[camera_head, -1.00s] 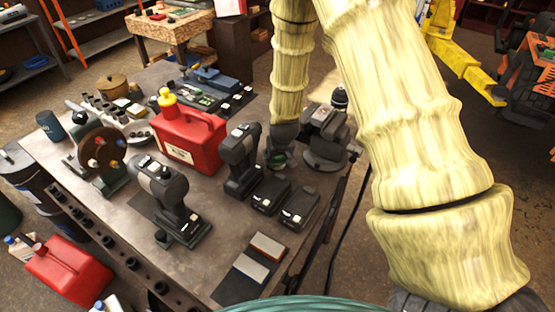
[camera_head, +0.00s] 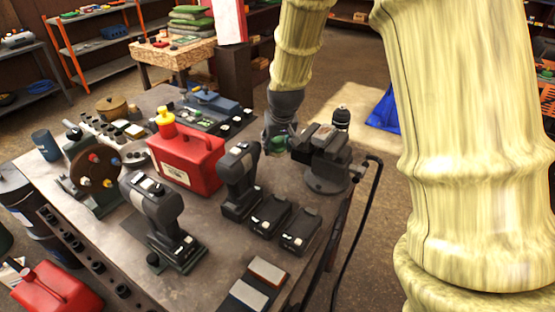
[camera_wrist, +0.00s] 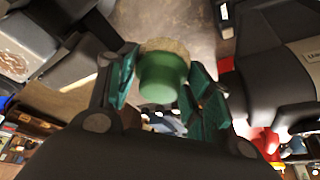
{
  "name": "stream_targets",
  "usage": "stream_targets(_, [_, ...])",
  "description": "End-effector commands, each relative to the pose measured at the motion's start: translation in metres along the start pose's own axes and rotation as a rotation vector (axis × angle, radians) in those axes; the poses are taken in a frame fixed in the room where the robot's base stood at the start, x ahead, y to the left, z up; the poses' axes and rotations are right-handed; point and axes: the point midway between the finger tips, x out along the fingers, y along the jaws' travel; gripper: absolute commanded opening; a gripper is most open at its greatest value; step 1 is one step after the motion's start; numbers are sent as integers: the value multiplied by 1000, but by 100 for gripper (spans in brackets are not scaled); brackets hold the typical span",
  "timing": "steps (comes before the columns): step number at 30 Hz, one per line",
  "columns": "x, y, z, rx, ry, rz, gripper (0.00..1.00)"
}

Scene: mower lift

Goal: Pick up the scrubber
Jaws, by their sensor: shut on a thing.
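The scrubber (camera_wrist: 163,76) has a round green knob and a tan, bristly-looking disc. It sits between the teal finger pads of my gripper (camera_wrist: 163,88) in the wrist view, and the fingers are shut on it. In the head view my gripper (camera_head: 277,143) is over the far right part of the workbench, just left of the vise. A little green shows at its tip there; I cannot tell whether that is the pads or the scrubber.
The dark vise (camera_head: 328,160) is close on the right. A cordless drill (camera_head: 240,180), two batteries (camera_head: 270,213) and a red fuel can (camera_head: 190,165) stand to the left. The workbench (camera_head: 215,232) has bare patches among the tools.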

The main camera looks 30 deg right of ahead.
Motion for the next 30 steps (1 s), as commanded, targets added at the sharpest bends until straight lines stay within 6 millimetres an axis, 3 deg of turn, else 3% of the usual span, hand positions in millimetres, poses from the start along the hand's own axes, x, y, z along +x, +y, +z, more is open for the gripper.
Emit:
stream_targets(12, [-72, 0, -31, 0, 5, 0, 26])
stream_targets(18, [-99, 0, -42, 0, 4, 0, 26])
stream_targets(30, [-117, 0, -48, 0, 0, 0, 26])
